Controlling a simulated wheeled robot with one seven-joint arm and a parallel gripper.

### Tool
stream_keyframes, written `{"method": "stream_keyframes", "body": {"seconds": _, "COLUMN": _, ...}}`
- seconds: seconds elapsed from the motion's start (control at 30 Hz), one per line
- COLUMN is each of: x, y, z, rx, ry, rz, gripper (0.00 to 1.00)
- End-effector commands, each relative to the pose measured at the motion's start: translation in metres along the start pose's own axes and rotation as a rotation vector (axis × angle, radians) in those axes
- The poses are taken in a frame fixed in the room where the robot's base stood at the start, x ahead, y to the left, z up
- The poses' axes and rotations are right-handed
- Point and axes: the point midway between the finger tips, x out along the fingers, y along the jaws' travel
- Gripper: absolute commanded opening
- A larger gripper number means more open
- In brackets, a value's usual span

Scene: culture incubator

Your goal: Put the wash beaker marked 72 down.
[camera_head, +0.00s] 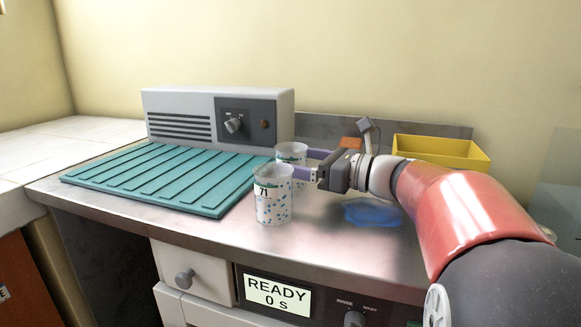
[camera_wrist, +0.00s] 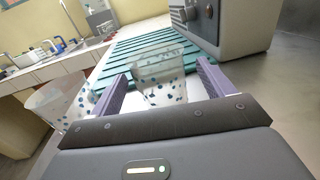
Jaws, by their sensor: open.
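A clear beaker with blue specks (camera_head: 291,150) stands at the right edge of the teal mat, behind another beaker; its number does not show, and its base is hidden in the head view. My gripper (camera_head: 301,162) reaches in from the right, its purple fingers apart. In the wrist view, this beaker (camera_wrist: 160,76) is between the open fingers, with a small gap visible on each side. The beaker marked 71 (camera_head: 273,200) stands nearer the counter's front; a speckled beaker (camera_wrist: 58,103) also shows left of the fingers in the wrist view.
The ribbed teal mat (camera_head: 150,178) lies left, before a grey box with a knob (camera_head: 195,115). A blue puddle-like patch (camera_head: 372,212) lies under my arm. A yellow bin (camera_head: 441,150) stands back right. A panel below reads "READY 0 s" (camera_head: 276,295).

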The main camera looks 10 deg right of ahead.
Motion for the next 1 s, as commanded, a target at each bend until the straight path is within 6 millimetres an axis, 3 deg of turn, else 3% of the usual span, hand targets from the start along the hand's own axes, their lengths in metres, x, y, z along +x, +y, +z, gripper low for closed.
{"method": "stream_keyframes", "body": {"seconds": 0.23, "x": 0.036, "y": 0.001, "z": -0.001, "rx": -0.002, "ry": 0.0, "rz": 0.001, "gripper": 0.81}}
{"method": "stream_keyframes", "body": {"seconds": 0.53, "x": 0.042, "y": 0.001, "z": -0.001, "rx": -0.002, "ry": 0.0, "rz": 0.0, "gripper": 0.81}}
{"method": "stream_keyframes", "body": {"seconds": 0.9, "x": 0.042, "y": 0.001, "z": -0.001, "rx": -0.003, "ry": 0.0, "rz": 0.0, "gripper": 0.34}}
{"method": "stream_keyframes", "body": {"seconds": 1.0, "x": 0.042, "y": 0.001, "z": -0.001, "rx": -0.003, "ry": 0.0, "rz": 0.0, "gripper": 0.28}}
